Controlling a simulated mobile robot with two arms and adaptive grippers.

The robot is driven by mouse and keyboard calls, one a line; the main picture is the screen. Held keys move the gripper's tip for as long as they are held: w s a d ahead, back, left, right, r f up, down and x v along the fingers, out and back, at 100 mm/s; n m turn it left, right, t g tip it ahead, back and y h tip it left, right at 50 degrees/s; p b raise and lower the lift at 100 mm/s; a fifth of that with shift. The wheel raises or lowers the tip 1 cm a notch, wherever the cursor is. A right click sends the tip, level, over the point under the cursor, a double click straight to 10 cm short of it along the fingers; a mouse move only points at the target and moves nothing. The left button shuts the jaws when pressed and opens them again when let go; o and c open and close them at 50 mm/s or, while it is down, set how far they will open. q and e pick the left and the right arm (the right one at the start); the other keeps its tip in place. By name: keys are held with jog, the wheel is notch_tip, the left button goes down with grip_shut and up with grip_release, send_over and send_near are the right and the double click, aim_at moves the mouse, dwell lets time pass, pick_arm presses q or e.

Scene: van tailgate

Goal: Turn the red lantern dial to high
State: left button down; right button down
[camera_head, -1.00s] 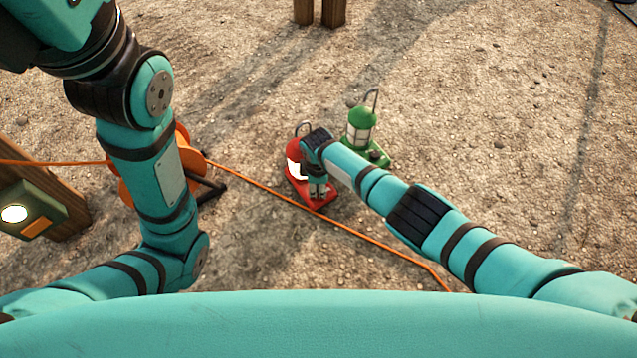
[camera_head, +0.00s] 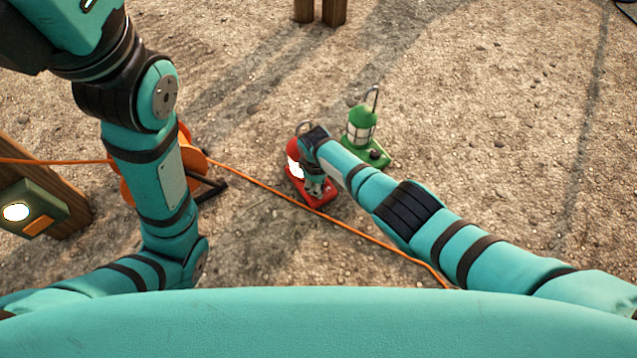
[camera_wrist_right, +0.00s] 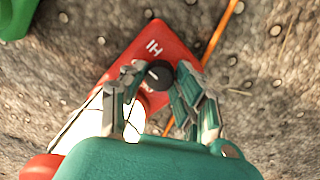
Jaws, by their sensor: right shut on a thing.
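The red lantern (camera_head: 293,172) stands on the ground near the middle of the head view, partly hidden by my right wrist. In the right wrist view its red base (camera_wrist_right: 178,45) shows "HI" lettering. A round black dial (camera_wrist_right: 160,76) with a white pointer mark sits on that base, and the lantern's bright white body (camera_wrist_right: 85,125) is at lower left. My right gripper (camera_wrist_right: 158,84) is shut on the dial, one finger on each side; it also shows over the base in the head view (camera_head: 315,187). My left gripper is out of view; only its arm shows.
A green lantern (camera_head: 361,132) stands close behind and right of the red one. An orange cable (camera_head: 255,183) runs across the ground just in front of the red base, from an orange reel (camera_head: 187,158). A wooden post with a lamp box (camera_head: 38,212) is at left.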

jog(key=c, duration=1)
grip_release()
jog(key=shift+r, duration=0.1)
jog(key=r, duration=1.1)
jog(key=shift+s+a+r, duration=0.25)
jog(key=shift+s+r, duration=0.15)
